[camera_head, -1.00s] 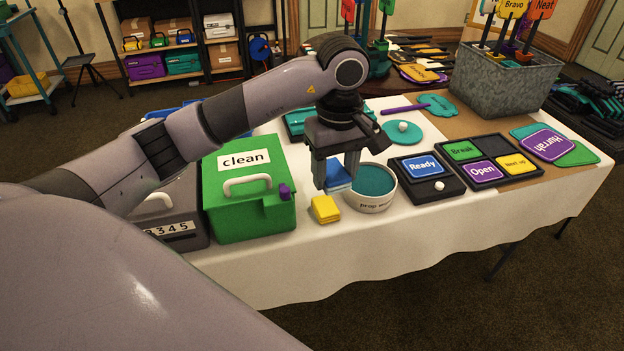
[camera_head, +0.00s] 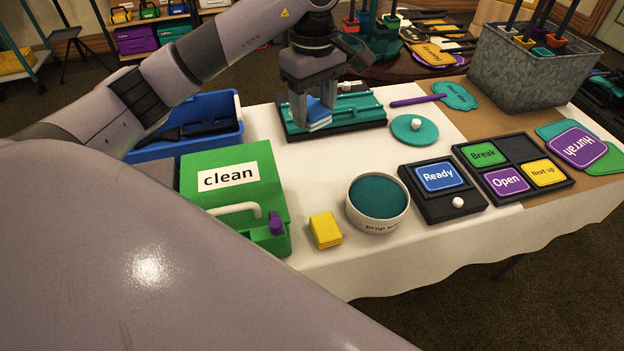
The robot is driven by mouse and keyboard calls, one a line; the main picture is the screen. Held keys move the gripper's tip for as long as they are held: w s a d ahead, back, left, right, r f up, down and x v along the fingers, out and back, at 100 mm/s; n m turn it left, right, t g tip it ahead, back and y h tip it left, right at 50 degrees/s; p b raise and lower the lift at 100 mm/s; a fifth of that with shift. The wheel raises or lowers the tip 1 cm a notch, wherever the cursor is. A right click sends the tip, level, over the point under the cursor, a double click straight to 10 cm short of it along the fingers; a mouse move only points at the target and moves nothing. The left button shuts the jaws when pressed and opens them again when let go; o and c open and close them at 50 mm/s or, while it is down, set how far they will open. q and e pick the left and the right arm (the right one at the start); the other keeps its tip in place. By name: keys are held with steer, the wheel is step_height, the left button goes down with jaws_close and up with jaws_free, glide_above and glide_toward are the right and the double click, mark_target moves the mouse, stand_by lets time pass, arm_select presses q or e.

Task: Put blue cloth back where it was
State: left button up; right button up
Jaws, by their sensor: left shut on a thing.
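The blue cloth (camera_head: 319,117) is a small folded block with a pale lower edge. My left gripper (camera_head: 312,106) points down from the upper middle and is shut on it. The fingers partly hide the cloth. It is over the near left part of a teal board on a black base (camera_head: 362,108), behind the white tabletop's middle. I cannot tell whether the cloth touches the board. A yellow folded cloth (camera_head: 326,230) lies at the front, between the green "clean" box (camera_head: 222,165) and the round bowl of teal liquid (camera_head: 377,200). My right gripper is not in view.
A blue open bin (camera_head: 190,143) stands left of the board. A teal disc with a white knob (camera_head: 414,130) lies to the right. The "Ready" panel (camera_head: 442,188), a card tray (camera_head: 513,167) and a metal tub (camera_head: 520,72) fill the right.

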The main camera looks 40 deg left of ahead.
mark_target(313, 193)
arm_select(q)
step_height(313, 193, down, 20)
steer(key=shift+s+r, duration=0.1)
stand_by(0.4)
steer(key=shift+f, duration=0.2)
steer(key=o, duration=1.1)
steer(key=shift+r, duration=0.1)
steer(key=shift+r, duration=0.2)
step_height(313, 193, up, 12)
steer(key=shift+f, duration=0.1)
